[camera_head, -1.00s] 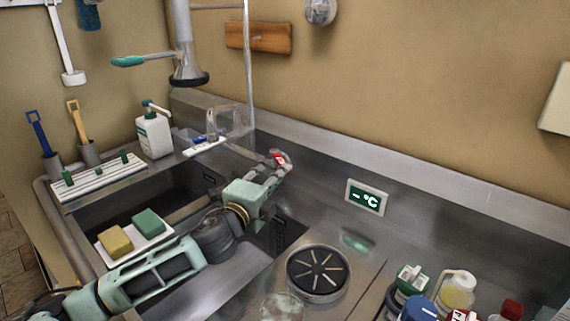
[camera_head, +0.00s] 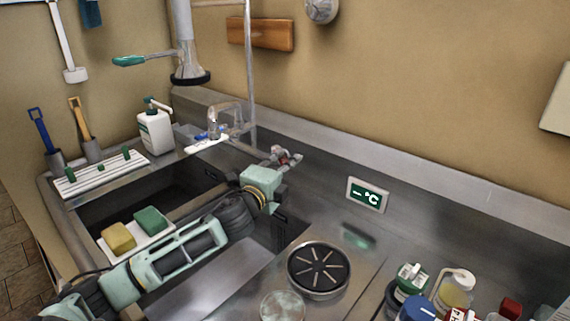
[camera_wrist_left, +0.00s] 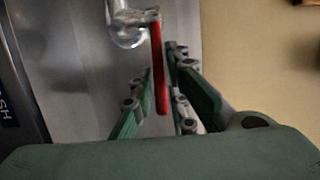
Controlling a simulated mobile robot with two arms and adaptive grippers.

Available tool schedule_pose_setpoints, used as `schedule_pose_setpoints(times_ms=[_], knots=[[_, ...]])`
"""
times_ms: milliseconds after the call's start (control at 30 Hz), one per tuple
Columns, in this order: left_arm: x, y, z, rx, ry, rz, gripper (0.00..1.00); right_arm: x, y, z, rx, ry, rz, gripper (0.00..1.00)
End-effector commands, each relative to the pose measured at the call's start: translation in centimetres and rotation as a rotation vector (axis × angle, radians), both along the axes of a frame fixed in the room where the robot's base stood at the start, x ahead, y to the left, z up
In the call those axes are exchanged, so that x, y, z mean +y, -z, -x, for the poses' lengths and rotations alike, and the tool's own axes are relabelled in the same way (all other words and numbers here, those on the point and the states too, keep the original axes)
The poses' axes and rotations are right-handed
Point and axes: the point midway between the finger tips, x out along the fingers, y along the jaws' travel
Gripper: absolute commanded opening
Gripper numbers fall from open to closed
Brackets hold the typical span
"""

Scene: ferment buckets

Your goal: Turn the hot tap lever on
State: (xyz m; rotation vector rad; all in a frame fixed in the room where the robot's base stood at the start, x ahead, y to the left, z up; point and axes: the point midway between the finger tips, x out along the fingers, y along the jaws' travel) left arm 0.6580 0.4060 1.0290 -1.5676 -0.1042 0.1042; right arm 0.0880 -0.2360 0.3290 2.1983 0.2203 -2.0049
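The red hot tap lever (camera_wrist_left: 159,68) hangs from a chrome tap body (camera_wrist_left: 124,28) in the left wrist view. My left gripper (camera_wrist_left: 160,72) is open around it, one finger on each side. The right finger is close to the lever; I cannot tell whether it touches. In the head view my left gripper (camera_head: 282,157) is at the back wall of the sink, and it mostly hides the red lever there. My right gripper is not in view.
A blue-marked tap part (camera_head: 201,139) is to the left, near the soap bottle (camera_head: 155,132). Sponges (camera_head: 134,231) sit on a tray over the sink. Jars and bottles (camera_head: 435,292) crowd the lower right.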

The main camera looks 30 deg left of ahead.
Motion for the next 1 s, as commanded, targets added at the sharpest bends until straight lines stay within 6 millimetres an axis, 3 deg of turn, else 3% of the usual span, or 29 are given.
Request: schedule_pose_setpoints(times_ms=[133, 633, 1000], knots=[[0.01, 0.0, 0.01, 0.0, 0.0, 0.0, 0.0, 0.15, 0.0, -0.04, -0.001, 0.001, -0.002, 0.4], [0.09, 0.04, 0.05, 0.001, 0.004, 0.0, 0.0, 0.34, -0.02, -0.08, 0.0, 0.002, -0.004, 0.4], [0.75, 0.05, 0.77, 0.002, 0.119, 0.003, 0.0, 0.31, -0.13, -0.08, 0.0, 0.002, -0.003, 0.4]])
